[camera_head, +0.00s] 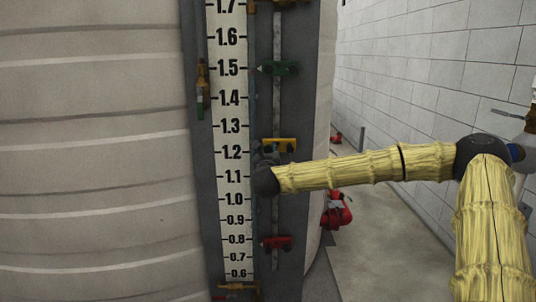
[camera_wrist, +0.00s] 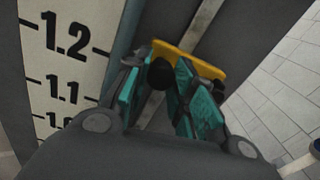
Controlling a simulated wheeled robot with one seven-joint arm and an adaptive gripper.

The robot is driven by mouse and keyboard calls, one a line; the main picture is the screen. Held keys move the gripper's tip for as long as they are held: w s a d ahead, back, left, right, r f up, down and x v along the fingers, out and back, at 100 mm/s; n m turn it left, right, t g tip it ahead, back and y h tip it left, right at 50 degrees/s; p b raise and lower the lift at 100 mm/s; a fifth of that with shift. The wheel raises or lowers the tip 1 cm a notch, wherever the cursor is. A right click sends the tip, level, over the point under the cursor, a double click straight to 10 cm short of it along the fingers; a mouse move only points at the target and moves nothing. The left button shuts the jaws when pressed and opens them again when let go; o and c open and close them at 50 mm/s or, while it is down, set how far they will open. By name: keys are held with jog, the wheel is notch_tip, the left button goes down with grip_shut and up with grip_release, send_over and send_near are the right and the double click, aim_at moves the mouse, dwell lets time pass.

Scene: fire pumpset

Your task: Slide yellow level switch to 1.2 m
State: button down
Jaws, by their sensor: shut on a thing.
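The yellow level switch (camera_head: 281,145) sits on the vertical rail right of the scale (camera_head: 232,128), level with or slightly above the 1.2 mark. It also shows in the wrist view (camera_wrist: 190,60) as a yellow plate with a dark round knob (camera_wrist: 161,75) in front of it. My gripper (camera_head: 268,160) reaches the switch from below and in front, hiding its lower left part in the head view. In the wrist view the teal finger pads of my gripper (camera_wrist: 165,88) are closed around the switch's knob. The exact pointer position on the scale is hidden.
A green switch (camera_head: 280,69) sits higher on the rail near 1.5, and a red switch (camera_head: 277,243) lower near 0.8. A valve with a green handle (camera_head: 201,88) is left of the scale. The large ribbed tank (camera_head: 95,150) fills the left.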

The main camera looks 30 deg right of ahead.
notch_tip(320, 180, down, 4)
jog(key=b, duration=0.3)
jog(key=shift+r, duration=0.25)
jog(key=c, duration=1.2)
grip_release()
jog(key=shift+r, duration=0.1)
jog(key=shift+o, duration=0.2)
jog(key=v, duration=1.2)
